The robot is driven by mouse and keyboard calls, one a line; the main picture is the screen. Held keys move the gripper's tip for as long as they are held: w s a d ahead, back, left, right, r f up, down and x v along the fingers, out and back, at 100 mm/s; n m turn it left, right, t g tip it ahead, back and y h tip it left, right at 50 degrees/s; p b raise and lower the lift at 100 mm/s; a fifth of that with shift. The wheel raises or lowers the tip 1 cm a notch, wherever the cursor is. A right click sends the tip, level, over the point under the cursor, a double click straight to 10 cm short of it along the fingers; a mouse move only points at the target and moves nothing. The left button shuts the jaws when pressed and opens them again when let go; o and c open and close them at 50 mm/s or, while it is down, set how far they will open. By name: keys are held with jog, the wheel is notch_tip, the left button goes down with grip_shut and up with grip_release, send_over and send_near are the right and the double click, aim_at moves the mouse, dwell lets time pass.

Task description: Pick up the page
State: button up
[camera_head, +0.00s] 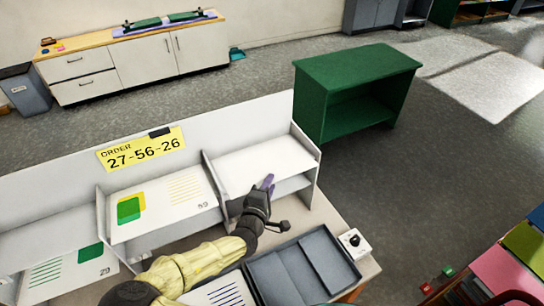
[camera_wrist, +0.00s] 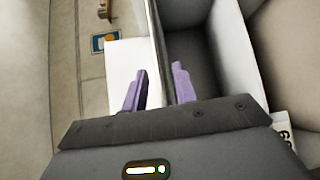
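Several pages show in the head view. One page (camera_head: 165,203) with a green and yellow block and the number 59 lies in the middle bay. Another page (camera_head: 70,272) with a green block and the number 29 lies at lower left. Part of a page with blue lines (camera_head: 222,295) shows below my arm. The right bay holds a blank white surface (camera_head: 258,163); I cannot tell if it is a page. My gripper (camera_head: 267,183) is at its front edge. In the wrist view my gripper (camera_wrist: 160,82) is open, its purple fingers on either side of a thin edge.
White dividers (camera_head: 308,168) stand between the bays. A yellow order sign (camera_head: 141,149) reads 27-56-26. A dark grey tray (camera_head: 262,279) sits at the front, with a small white box with a black knob (camera_head: 355,243) beside it. A green cabinet (camera_head: 350,70) stands behind.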

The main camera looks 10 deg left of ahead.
jog(key=shift+w+a, duration=0.1)
jog(key=shift+w, duration=0.45)
jog(key=shift+s+a, duration=0.1)
jog(key=shift+s, duration=0.35)
jog(key=shift+d, duration=0.2)
jog(key=shift+w, duration=0.2)
jog(key=shift+c, duration=1.1)
jog(key=shift+s, duration=0.15)
grip_shut()
